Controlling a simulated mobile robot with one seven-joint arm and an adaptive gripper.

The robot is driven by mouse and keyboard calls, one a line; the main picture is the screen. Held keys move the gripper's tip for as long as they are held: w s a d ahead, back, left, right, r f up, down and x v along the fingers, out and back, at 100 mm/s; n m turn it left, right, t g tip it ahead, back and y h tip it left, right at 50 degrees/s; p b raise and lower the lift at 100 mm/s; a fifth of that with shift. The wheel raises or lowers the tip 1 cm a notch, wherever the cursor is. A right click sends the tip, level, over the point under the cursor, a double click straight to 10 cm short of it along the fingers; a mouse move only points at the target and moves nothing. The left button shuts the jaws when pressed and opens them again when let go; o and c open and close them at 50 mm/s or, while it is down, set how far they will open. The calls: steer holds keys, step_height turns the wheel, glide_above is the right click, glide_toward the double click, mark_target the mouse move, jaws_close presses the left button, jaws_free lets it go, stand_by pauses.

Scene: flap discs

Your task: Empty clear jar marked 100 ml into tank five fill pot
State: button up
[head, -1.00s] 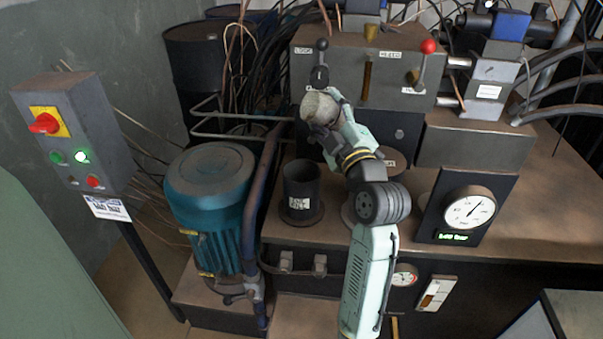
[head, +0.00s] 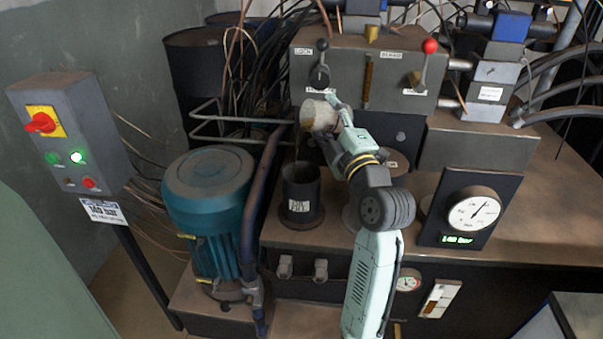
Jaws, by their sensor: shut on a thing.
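A pale jar (head: 317,116) with brownish contents is held at the end of my arm, above and slightly right of a black pot. It is tilted with its mouth to the lower left. A thin yellowish streak below the mouth looks like liquid falling toward the pot. My gripper (head: 335,113) is shut on the jar; its fingers are partly hidden. The jar's marking cannot be read. The open black pot (head: 301,192) stands upright on a round base on the tank top; its white label is too small to read surely.
A lever panel (head: 384,75) stands behind the jar. A blue motor (head: 208,190) and a dark pipe (head: 262,205) are left of the pot. A pressure gauge (head: 473,213) stands at right. A control box (head: 65,135) with a lit green button is far left.

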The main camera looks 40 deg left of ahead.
steer(key=shift+w, duration=0.1)
steer(key=shift+w+d+f+n, duration=0.1)
steer(key=shift+w+n, duration=0.2)
steer(key=shift+f+n+b, duration=0.15)
steer(key=shift+n+b, duration=0.25)
steer(key=shift+s+a+f+n+g+y+b, duration=0.1)
steer(key=shift+s+f+n+g+y+b, duration=0.2)
steer(key=shift+n+b, duration=1.1)
steer(key=shift+w+a+f+n+g+y+b, duration=0.1)
steer(key=shift+f+n+g+b, duration=0.3)
steer(key=shift+b, duration=1.75)
